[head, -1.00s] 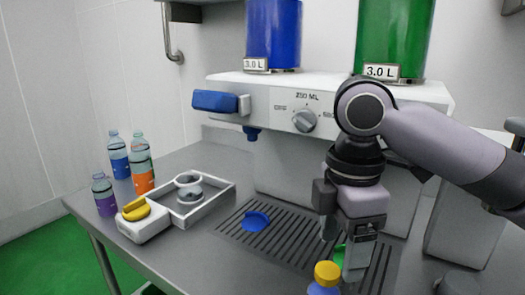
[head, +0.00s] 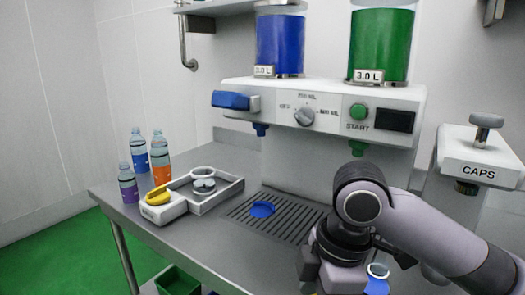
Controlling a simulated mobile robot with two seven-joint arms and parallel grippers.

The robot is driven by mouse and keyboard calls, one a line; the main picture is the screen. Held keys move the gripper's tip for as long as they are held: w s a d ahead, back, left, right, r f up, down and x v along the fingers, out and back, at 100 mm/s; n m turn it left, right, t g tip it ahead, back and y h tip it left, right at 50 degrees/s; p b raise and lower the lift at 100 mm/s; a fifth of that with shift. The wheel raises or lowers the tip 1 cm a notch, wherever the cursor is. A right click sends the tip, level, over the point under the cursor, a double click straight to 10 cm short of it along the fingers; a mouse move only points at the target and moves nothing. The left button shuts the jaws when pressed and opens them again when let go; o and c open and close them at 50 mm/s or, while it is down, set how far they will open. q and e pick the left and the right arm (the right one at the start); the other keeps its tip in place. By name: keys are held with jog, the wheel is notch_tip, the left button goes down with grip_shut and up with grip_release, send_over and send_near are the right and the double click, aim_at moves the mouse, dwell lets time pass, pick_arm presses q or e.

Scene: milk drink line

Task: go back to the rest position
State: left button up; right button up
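My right arm comes in from the right, and its gripper (head: 335,272) is low in the picture, in front of the filling machine. Its fingers are hidden or cut off by the bottom edge, so I cannot see whether it is open or holds anything. A blue container with a pale rim (head: 377,276) shows just right of the gripper, partly hidden. My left gripper is not in view.
The machine (head: 240,101) has a blue lever, dial and green start button. A blue disc (head: 263,209) lies on the drain grate (head: 243,214). Several bottles (head: 162,158) and a white tray (head: 224,195) stand left. A caps dispenser (head: 482,160) stands right; a green crate (head: 178,281) is below.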

jog(key=s+a+f+m+t+y, duration=0.1)
jog(key=s+f+m+y, duration=0.1)
jog(key=s+f+m, duration=0.3)
jog(key=s+f+m+t+y, duration=0.1)
jog(key=f+m+y, duration=0.1)
jog(key=f, duration=0.6)
jog(key=s+d+f+m+h, duration=0.2)
jog(key=s+d+f+m, duration=0.15)
jog(key=d, duration=0.25)
jog(key=s+d+f+m+t+h, duration=0.1)
jog(key=s+d+f+m+h, duration=0.15)
jog(key=s+d, duration=0.25)
jog(key=s+d+f+m+h, duration=0.2)
jog(key=s+d+f+m, duration=0.15)
jog(key=d, duration=0.25)
jog(key=w+a+f+t+y, duration=0.2)
jog(key=w+a+f+t, duration=0.1)
jog(key=w+f+t, duration=0.4)
jog(key=shift+a+f+y, duration=0.35)
jog(key=shift+f, duration=0.4)
